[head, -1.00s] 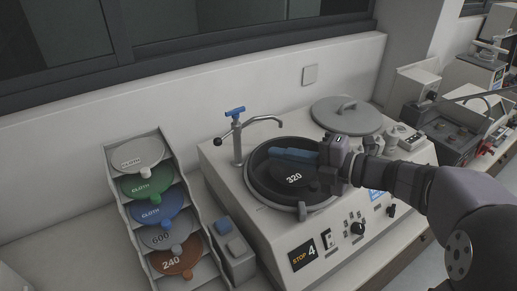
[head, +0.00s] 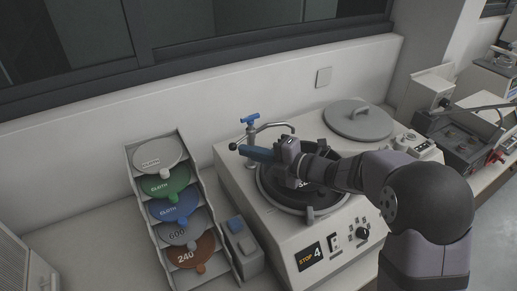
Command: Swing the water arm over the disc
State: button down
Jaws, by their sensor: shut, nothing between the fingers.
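The water arm (head: 276,126) is a thin metal spout on an upright post with a blue tap handle on top and a black ball-ended lever at its left. Its spout points right, along the back of the bowl. The dark disc (head: 325,188) lies in the round bowl of the machine, and its number label is partly covered by my gripper. My gripper (head: 246,151) is shut and empty, with its blue fingers pointing left just in front of the water arm's post. I cannot tell whether the fingers touch the post.
A rack (head: 140,192) of labelled discs stands at the left. A small grey box (head: 241,240) with blue and grey pads sits between rack and machine. A round grey lid (head: 358,120) lies at the machine's back right. The front panel reads STOP 4.

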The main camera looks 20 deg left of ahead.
aim_at(230, 147)
jog(key=shift+a, duration=0.15)
jog(key=shift+f+b, duration=0.15)
jog(key=shift+b, duration=0.25)
jog(key=a+m+t+h+b, duration=0.1)
jog(key=a+m+t+b, duration=0.1)
jog(key=b, duration=0.5)
jog(key=shift+s+a+m+t+h+b, duration=0.1)
jog(key=shift+a+m+t+h+b, duration=0.25)
jog(key=shift+a+t, duration=0.45)
jog(key=shift+w+a+b, duration=0.25)
jog(key=shift+a+b, duration=0.35)
jog(key=shift+a, duration=0.25)
jog(key=shift+r, duration=0.25)
